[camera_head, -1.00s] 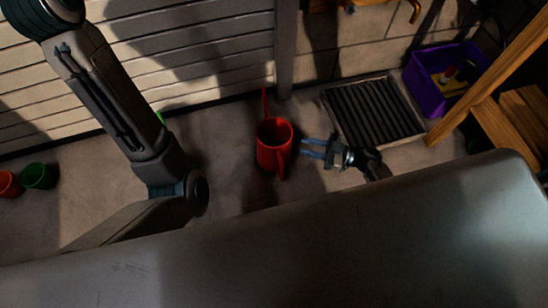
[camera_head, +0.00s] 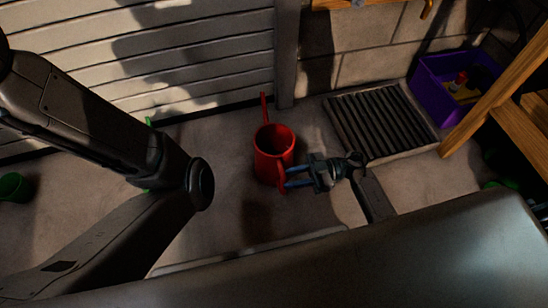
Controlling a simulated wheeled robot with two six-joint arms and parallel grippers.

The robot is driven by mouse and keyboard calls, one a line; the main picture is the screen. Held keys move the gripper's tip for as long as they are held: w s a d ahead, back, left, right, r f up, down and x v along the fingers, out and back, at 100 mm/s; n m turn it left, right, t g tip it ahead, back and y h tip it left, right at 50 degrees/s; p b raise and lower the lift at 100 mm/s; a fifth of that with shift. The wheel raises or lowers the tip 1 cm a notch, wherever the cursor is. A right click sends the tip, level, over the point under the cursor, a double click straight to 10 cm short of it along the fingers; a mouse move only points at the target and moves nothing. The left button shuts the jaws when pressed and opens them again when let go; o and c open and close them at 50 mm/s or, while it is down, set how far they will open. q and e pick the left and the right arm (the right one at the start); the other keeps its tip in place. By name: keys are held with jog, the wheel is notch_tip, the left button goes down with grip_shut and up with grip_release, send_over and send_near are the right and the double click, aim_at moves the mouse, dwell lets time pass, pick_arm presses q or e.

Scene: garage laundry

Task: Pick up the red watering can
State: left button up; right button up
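The red watering can (camera_head: 270,150) stands upright on the floor near the middle of the head view. Its spout points up toward the wall and its handle faces my body. My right gripper (camera_head: 287,178) is just right of the can, with its two blue fingers apart at the handle. One finger seems to lie on each side of the handle; I cannot tell if they touch it. My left arm (camera_head: 95,125) crosses the left of the view, and its gripper is not visible.
A ribbed dark grate (camera_head: 378,122) lies right of the can. A purple bin (camera_head: 436,100) with small items and a wooden frame (camera_head: 497,95) stand farther right. A green pot (camera_head: 14,187) is at the far left. A slatted wall (camera_head: 200,60) rises behind the can.

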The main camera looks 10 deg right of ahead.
jog(key=a+b, duration=0.2)
jog(key=a, duration=0.2)
jog(key=shift+a, duration=0.25)
grip_shut()
jog(key=shift+r, duration=0.1)
